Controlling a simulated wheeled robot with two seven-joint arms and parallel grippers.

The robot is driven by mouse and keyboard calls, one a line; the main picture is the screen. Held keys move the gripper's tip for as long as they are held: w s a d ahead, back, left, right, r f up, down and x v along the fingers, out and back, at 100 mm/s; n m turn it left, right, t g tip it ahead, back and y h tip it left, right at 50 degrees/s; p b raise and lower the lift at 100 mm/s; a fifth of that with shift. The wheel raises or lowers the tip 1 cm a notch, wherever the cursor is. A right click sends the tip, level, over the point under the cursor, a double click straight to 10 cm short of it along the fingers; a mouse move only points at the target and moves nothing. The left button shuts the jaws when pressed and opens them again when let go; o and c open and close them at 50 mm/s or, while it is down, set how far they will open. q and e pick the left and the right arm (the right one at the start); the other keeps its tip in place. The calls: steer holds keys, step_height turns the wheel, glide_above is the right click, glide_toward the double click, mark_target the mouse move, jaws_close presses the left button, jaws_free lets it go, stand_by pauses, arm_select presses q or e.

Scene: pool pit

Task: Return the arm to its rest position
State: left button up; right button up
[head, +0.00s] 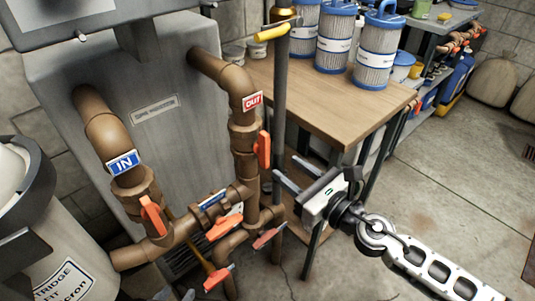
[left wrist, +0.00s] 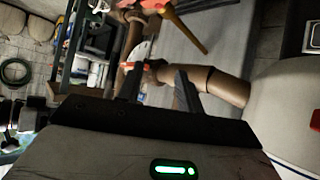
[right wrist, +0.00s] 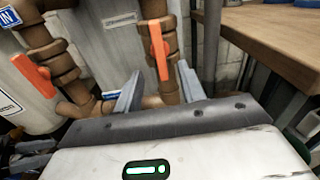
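My right gripper (head: 287,167) is open and empty, its arm coming in from the right. It points at the brown OUT pipe (head: 243,125), apart from the orange valve handle (head: 264,150). In the right wrist view, the two fingers (right wrist: 160,72) stand apart with that handle (right wrist: 159,50) beyond them. My left gripper (left wrist: 157,82) is open and empty in the left wrist view, with a brown pipe (left wrist: 222,88) beyond its fingers.
A brown IN pipe (head: 103,118) with orange handles runs down the grey heater (head: 160,75). A thin vertical post (head: 279,85) stands by a wooden table (head: 325,106) with several filter cartridges (head: 376,55). A pale tank (head: 70,240) is at left. The floor (head: 440,175) at right is clear.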

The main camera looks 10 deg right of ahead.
arm_select(q)
step_height(320, 180, down, 3)
steer(key=shift+r, duration=0.15)
arm_select(e)
steer(key=shift+s+d+f, duration=0.15)
steer(key=shift+s, duration=0.1)
arm_select(q)
steer(key=shift+s, duration=0.15)
